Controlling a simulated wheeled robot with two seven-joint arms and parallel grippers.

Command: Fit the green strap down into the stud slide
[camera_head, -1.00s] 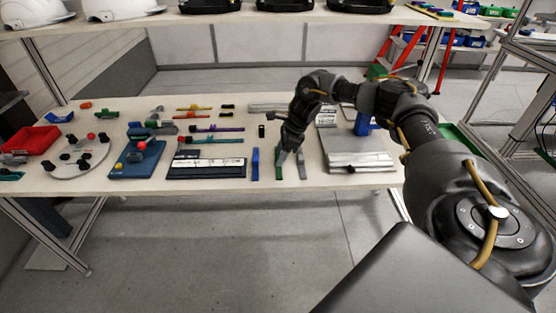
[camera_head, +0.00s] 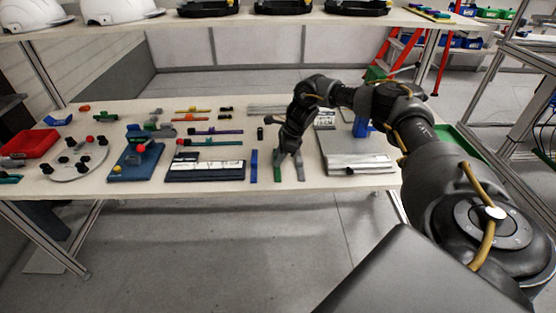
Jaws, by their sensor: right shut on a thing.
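The green strap (camera_head: 277,172) stands near the front edge of the table, between a blue strap (camera_head: 254,166) on its left and a grey strap (camera_head: 300,168) on its right. My right gripper (camera_head: 286,158) reaches down from above and is shut on the green strap's upper part, which the fingers partly hide. The strap's lower end seems to be at the table top; I cannot tell whether it touches. I cannot pick out the stud slide with certainty among the small parts. My left gripper is not in view.
A blue fixture with a red ball (camera_head: 136,162), a dark tray with white strips (camera_head: 206,169) and a round disc with black knobs (camera_head: 78,158) stand to the left. A red bin (camera_head: 30,144) is far left. A grey plate fixture (camera_head: 358,152) stands to the right.

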